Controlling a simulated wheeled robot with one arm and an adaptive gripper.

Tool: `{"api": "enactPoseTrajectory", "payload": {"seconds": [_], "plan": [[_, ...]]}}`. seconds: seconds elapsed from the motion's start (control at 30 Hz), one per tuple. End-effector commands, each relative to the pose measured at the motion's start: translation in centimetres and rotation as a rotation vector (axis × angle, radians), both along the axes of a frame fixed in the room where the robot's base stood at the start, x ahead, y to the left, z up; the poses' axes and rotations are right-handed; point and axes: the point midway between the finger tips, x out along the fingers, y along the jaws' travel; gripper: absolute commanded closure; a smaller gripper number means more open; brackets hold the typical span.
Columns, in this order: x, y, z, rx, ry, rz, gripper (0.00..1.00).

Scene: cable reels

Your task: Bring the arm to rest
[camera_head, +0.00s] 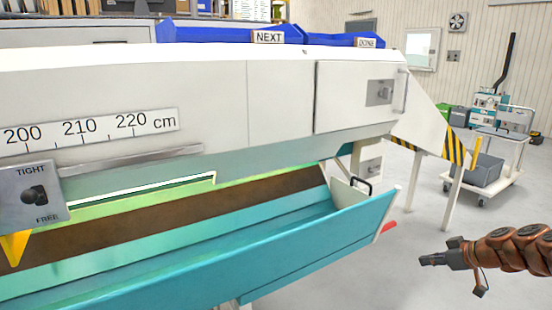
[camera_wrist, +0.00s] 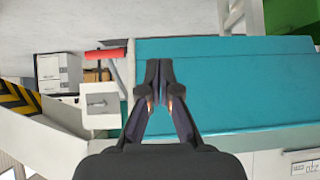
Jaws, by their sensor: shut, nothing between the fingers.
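My gripper (camera_head: 425,260) is at the lower right in the head view, at the end of my copper-coloured arm. It points left over the floor, to the right of the machine's teal trough (camera_head: 200,260), apart from it. In the wrist view my gripper (camera_wrist: 159,68) has its fingers together with nothing held between them. The teal trough (camera_wrist: 225,85) shows behind and to the right of the fingertips there.
A red handle (camera_head: 389,226) sticks out at the trough's right end. The white machine body (camera_head: 280,95) has a length scale and a TIGHT/FREE knob (camera_head: 35,195). Blue bins (camera_head: 225,33) are marked NEXT and DONE. A cart (camera_head: 485,180) stands behind. Floor around my gripper is clear.

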Motion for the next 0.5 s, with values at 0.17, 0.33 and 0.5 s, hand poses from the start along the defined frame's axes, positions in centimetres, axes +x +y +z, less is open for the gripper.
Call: {"api": "enactPoseTrajectory", "payload": {"seconds": [0.17,0.33,0.5], "plan": [[0.0,3.0,3.5,0.017,0.016,0.035,1.00],[-0.6,7.1,7.4,0.040,0.047,0.080,1.00],[-2.5,13.1,13.4,0.057,0.114,0.144,1.00]]}}
